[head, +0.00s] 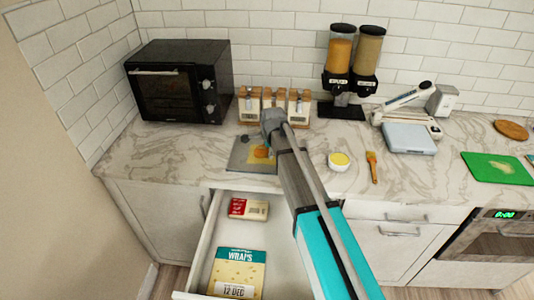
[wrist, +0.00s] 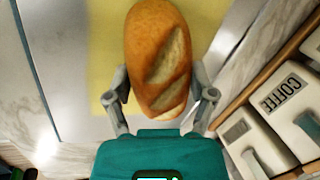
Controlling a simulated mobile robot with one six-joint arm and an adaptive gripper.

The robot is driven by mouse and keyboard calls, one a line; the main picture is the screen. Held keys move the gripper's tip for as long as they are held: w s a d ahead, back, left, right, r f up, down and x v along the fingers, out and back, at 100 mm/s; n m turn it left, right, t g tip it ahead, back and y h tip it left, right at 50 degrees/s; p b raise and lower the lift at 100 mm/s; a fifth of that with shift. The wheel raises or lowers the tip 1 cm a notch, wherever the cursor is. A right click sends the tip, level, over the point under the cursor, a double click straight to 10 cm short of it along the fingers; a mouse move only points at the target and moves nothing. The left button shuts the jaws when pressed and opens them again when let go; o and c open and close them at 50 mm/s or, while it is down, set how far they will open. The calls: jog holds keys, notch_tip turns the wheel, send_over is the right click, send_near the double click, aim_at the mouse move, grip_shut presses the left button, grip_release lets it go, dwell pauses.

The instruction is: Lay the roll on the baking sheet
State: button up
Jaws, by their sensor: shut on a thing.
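The roll (wrist: 158,50) is a brown, oval loaf with pale slashes. In the wrist view my gripper (wrist: 162,96) has a finger on each side of its near end and is shut on it. The baking sheet (head: 240,162) is a flat grey sheet with a yellow area, lying on the counter in front of the canisters. It also shows below the roll in the wrist view (wrist: 70,60). In the head view the roll (head: 262,152) is a small orange patch over the sheet, partly hidden by my arm. I cannot tell whether the roll touches the sheet.
Labelled canisters (head: 250,108) stand close behind the sheet, with a black oven (head: 180,82) to the left. A white bowl (head: 340,161) and a brush (head: 372,168) lie to the right. An open drawer (head: 207,245) with packets juts out below the counter.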

jog(key=shift+f, duration=0.15)
jog(key=o, duration=0.9)
jog(key=shift+o, duration=0.2)
jog(key=p+v, duration=1.1)
jog(key=v, duration=0.1)
jog(key=shift+p, duration=0.3)
jog(key=shift+d, duration=0.1)
dwell(0.9)
jog(key=s+d+n+g+h, duration=0.1)
jog(key=s+d+n+g, duration=0.2)
jog(key=s+d+n, duration=1.1)
jog(key=s+d, duration=0.7)
jog(key=s, duration=0.1)
jog(key=shift+s+d+f, duration=0.2)
jog(key=shift+s+f, duration=0.05)
jog(key=shift+f, duration=0.05)
